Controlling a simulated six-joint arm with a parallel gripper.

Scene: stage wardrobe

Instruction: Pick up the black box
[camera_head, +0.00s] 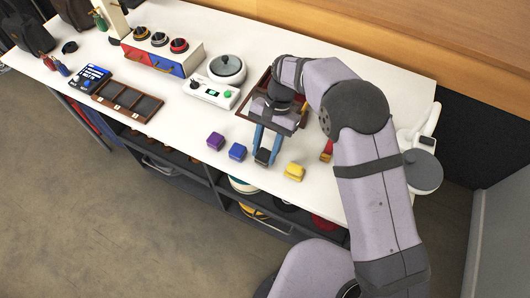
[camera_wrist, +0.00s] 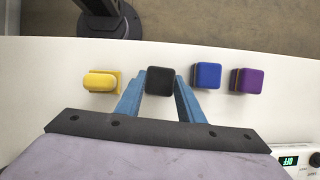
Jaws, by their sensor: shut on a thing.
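The black box (camera_head: 262,156) is a small dark cube near the front edge of the white table. My gripper (camera_head: 265,150) reaches down to it, with its two blue fingers on either side. In the wrist view the black box (camera_wrist: 160,81) sits between the fingertips of my gripper (camera_wrist: 161,84), which is shut on it. I cannot tell whether the box is lifted off the table.
A purple box (camera_head: 215,141) and a blue box (camera_head: 237,151) stand left of the black box; a yellow box (camera_head: 294,171) and a red one (camera_head: 327,150) stand right. A brown tray (camera_head: 297,122) lies behind. A white device (camera_head: 211,91) stands left of it.

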